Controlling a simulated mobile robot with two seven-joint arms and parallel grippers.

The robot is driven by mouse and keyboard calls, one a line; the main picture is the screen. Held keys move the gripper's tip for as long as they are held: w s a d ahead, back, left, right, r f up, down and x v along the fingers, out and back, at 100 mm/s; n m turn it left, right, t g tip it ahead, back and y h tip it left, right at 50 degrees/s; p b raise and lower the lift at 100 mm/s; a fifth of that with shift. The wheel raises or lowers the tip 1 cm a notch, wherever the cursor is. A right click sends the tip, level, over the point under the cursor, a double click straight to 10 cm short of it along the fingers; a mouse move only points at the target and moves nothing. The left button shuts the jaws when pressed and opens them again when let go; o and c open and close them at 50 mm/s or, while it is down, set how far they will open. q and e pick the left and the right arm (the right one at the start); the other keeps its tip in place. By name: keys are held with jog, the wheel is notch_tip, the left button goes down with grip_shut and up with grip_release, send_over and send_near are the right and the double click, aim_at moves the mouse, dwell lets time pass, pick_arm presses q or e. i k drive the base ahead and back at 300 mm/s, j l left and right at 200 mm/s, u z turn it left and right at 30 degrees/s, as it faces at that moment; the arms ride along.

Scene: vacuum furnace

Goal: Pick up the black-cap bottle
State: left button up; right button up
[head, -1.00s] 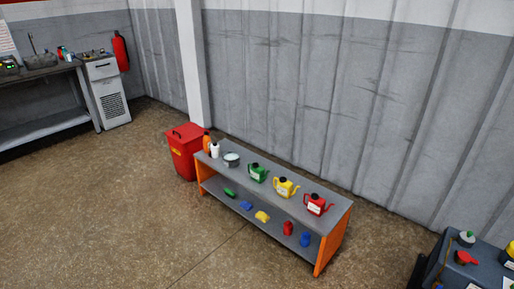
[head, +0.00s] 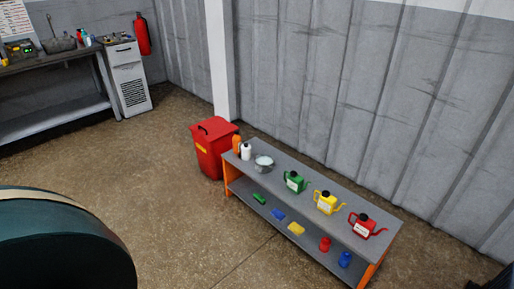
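A small white bottle (head: 246,151) with what looks like a dark cap stands upright at the left end of the bench top. It is too small to make out the cap clearly. An orange bottle (head: 237,144) stands close behind it to the left. Both are on the grey top of a bench (head: 310,196) with orange end panels. Neither of my grippers is in the head view.
A metal pot (head: 263,163) and green (head: 295,181), yellow (head: 327,202) and red (head: 364,225) cans share the bench top. A red bin (head: 211,152) stands left of it. A large rounded dark teal object (head: 55,245) fills the lower left. Floor before the bench is clear.

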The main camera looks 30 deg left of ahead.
aim_at(246, 150)
jog(key=i+j, duration=0.15)
jog(key=j, duration=0.25)
jog(key=i+j+z, duration=0.15)
jog(key=j, duration=0.3)
jog(key=i+j, duration=0.15)
jog(key=j, duration=0.25)
jog(key=i+j+z, duration=0.1)
jog(key=j, duration=0.35)
jog(key=i+j, duration=0.2)
jog(key=j, duration=0.25)
jog(key=z, duration=0.05)
